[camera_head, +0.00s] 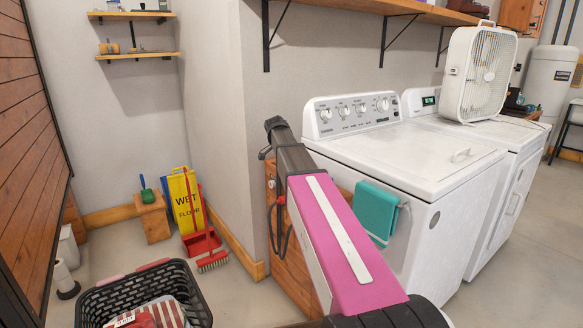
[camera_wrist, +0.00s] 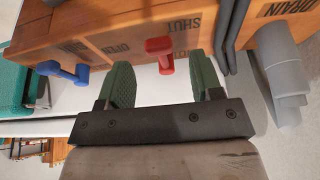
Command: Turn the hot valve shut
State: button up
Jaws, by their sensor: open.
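In the wrist view, a red valve handle (camera_wrist: 160,50) sticks out from a wooden panel (camera_wrist: 115,32), between the words OPEN and SHUT, which appear upside down. A blue valve handle (camera_wrist: 66,72) is to its left on the same panel. My gripper (camera_wrist: 159,62) is open, with its green fingers spread to either side of the red handle in the picture. Nothing is held. I cannot tell whether the fingers touch the handle or how far they reach around it.
A white washer (camera_head: 420,160) with a teal cloth (camera_head: 374,210) stands right of my arm.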

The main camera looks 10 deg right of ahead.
jog(key=v, duration=0.7)
jog(key=shift+a+r, duration=0.15)
jog(key=shift+r, duration=0.1)
